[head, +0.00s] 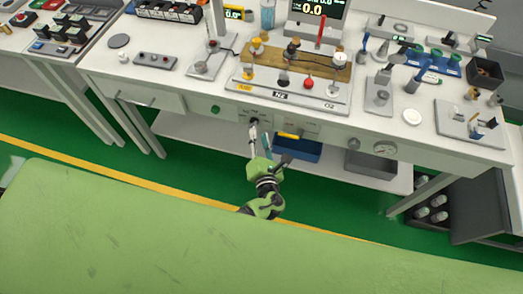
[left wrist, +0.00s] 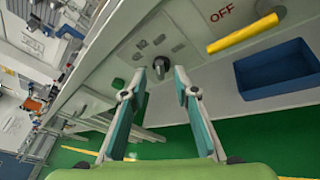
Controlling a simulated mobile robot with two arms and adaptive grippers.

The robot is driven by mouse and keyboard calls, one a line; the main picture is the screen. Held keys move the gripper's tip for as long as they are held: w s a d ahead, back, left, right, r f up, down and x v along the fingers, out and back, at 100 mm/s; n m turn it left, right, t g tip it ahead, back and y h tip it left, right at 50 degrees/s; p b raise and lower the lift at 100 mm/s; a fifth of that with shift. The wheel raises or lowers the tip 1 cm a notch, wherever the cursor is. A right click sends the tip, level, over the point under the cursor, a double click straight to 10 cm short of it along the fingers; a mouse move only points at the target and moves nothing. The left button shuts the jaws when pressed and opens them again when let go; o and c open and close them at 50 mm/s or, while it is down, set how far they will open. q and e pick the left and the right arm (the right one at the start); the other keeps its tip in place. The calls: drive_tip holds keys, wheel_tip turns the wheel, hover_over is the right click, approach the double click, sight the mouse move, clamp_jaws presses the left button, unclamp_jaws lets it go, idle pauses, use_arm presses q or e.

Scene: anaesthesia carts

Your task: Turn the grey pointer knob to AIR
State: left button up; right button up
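In the head view the knob (head: 254,121) is small and partly hidden by my gripper. My left gripper (left wrist: 160,72) is open and empty, pointing at the panel. In the left wrist view the knob shows in the gap between the two fingertips, but I cannot tell whether they touch it. The left gripper (head: 259,132) also shows in the head view, below the knob. My right gripper is not in view.
A yellow lever (left wrist: 243,33) with an OFF label sits right of the knob. A blue bin (left wrist: 278,72) stands on the shelf below. A green round button (head: 215,109) is on the panel to the left. The bench top (head: 130,84) carries many fittings.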

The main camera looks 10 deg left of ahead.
use_arm(q)
drive_tip(key=v, duration=0.7)
idle(0.3)
drive_tip(key=s+a+f+n+g, duration=0.3)
drive_tip(key=s+f+n, duration=0.15)
drive_tip(key=f, duration=0.35)
drive_tip(key=s+a+f+n+g+h, duration=0.1)
drive_tip(key=s+a+f+n+g, duration=0.25)
drive_tip(key=s+f, duration=0.35)
drive_tip(key=s+a+f+n+g, duration=0.3)
drive_tip(key=s+f+n, duration=0.1)
drive_tip(key=f, duration=0.4)
drive_tip(key=s+a+f+n+g+h, duration=0.1)
drive_tip(key=s+f+n, duration=0.3)
drive_tip(key=s+n, duration=0.4)
drive_tip(key=s+a+f+n+g+h, duration=0.1)
drive_tip(key=s+f+n+g+h, duration=0.1)
drive_tip(key=s+n, duration=0.6)
drive_tip(key=s+a+f+n+g+h+b, duration=0.1)
drive_tip(key=s+f+n, duration=0.4)
drive_tip(key=s+n, duration=0.3)
drive_tip(key=shift+a+f+n+h, duration=0.3)
drive_tip(key=shift+a+n+h, duration=0.1)
drive_tip(key=shift+n, duration=0.3)
drive_tip(key=shift+s+d+g, duration=0.1)
drive_tip(key=shift+g, duration=0.15)
